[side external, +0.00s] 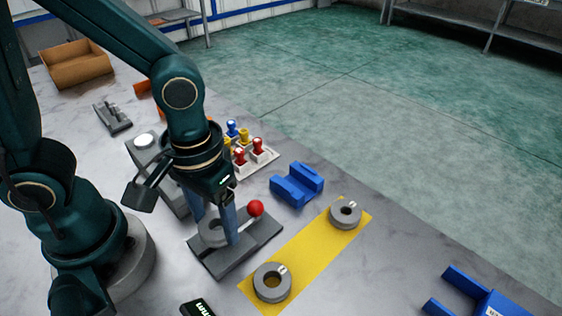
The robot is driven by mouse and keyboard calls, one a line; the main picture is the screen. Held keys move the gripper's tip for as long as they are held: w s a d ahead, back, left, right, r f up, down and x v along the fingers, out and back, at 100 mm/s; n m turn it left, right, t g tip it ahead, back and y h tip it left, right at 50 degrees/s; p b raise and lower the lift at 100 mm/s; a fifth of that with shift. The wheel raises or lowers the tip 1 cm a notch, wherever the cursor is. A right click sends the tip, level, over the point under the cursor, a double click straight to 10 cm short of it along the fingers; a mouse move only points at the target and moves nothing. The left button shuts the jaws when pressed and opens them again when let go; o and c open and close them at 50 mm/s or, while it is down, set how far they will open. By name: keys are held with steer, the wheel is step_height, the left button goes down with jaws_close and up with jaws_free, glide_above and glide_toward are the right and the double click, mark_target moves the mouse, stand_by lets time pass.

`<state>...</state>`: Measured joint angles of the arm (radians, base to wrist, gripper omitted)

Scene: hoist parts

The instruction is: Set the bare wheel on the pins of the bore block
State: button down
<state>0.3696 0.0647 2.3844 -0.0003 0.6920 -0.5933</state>
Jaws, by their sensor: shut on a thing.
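My gripper (215,232) points down with its two blue-grey fingers on either side of a plain grey wheel (212,232), and is shut on it. The wheel is at a dark grey plate (238,262) with a red-balled lever (256,208); I cannot tell whether it touches the plate. No pins show; the fingers and wheel hide part of the plate. I cannot tell whether this plate or the grey block (145,141) behind my gripper is the bore block. Two other grey wheels, one near (272,283) and one far (346,214), each with a pale stub, lie on the yellow strip (308,252).
A blue cradle (297,184) stands right of the plate. A white tray (262,160) with red, yellow and blue knobbed pieces is behind. A cardboard box (78,65) and a small grey fixture (113,117) are at back left. Another blue part (490,303) is front right.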

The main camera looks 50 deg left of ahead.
steer(key=shift+f, duration=1.3)
stand_by(1.5)
jaws_free()
steer(key=shift+r, duration=3.5)
